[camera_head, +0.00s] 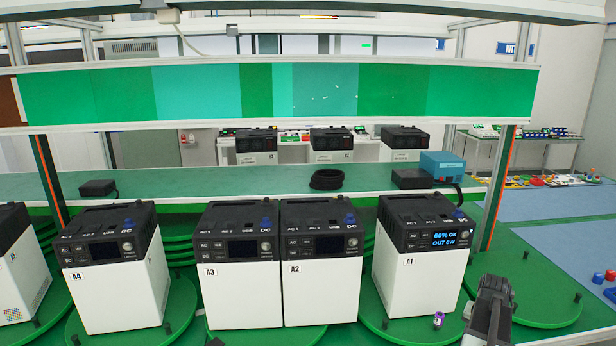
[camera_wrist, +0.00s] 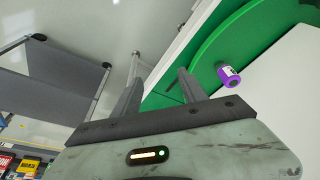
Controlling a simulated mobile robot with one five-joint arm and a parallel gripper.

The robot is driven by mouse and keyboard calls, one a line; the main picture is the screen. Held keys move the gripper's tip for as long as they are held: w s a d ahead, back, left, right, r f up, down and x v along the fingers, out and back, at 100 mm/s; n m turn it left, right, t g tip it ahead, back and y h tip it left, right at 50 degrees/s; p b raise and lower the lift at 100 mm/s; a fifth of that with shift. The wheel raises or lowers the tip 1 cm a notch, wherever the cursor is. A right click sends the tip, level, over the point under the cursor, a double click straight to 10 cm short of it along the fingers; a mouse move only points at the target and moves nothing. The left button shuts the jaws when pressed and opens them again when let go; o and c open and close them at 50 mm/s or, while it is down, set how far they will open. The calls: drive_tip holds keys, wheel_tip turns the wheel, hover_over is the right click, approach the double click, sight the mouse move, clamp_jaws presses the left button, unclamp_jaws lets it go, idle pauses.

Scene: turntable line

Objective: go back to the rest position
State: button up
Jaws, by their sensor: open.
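My gripper (camera_head: 489,312) is at the lower right in the head view, to the right of the unit labelled A1 and near the front of its green turntable. In the wrist view my gripper (camera_wrist: 158,84) shows two grey fingers spread apart with nothing between them. A small purple-and-white cylinder (camera_head: 438,320) stands on the turntable by A1's front corner, left of my gripper and apart from it. It also shows in the wrist view (camera_wrist: 228,76), right of the fingers.
White units with black tops, A1 (camera_head: 405,275), A2 (camera_head: 318,285), A3 (camera_head: 243,290) and A4 (camera_head: 115,285), stand on green turntables. A1's screen is lit with "60% OK OUT 0W". A black cable coil (camera_head: 327,180) and a blue box (camera_head: 442,165) are on the shelf behind.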

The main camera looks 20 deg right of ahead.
drive_tip(key=w+a+n, duration=0.2)
drive_tip(key=w+a, duration=0.5)
drive_tip(key=a, duration=0.3)
drive_tip(key=w+a+n+t+y, duration=0.1)
drive_tip(key=w+a+n, duration=0.1)
drive_tip(key=w+a, duration=0.7)
drive_tip(key=w+a+n, duration=0.3)
drive_tip(key=w+a, duration=0.3)
drive_tip(key=a, duration=0.6)
drive_tip(key=s+a+n+g+y, duration=0.15)
drive_tip(key=a+n, duration=0.35)
drive_tip(key=a, duration=2)
drive_tip(key=shift+n+g, duration=0.4)
drive_tip(key=shift+g, duration=0.05)
drive_tip(key=s, duration=0.1)
drive_tip(key=s+a, duration=0.1)
drive_tip(key=s, duration=0.1)
drive_tip(key=s+a+f, duration=0.1)
drive_tip(key=s, duration=0.1)
drive_tip(key=shift+s+a, duration=0.1)
drive_tip(key=shift+a, duration=0.1)
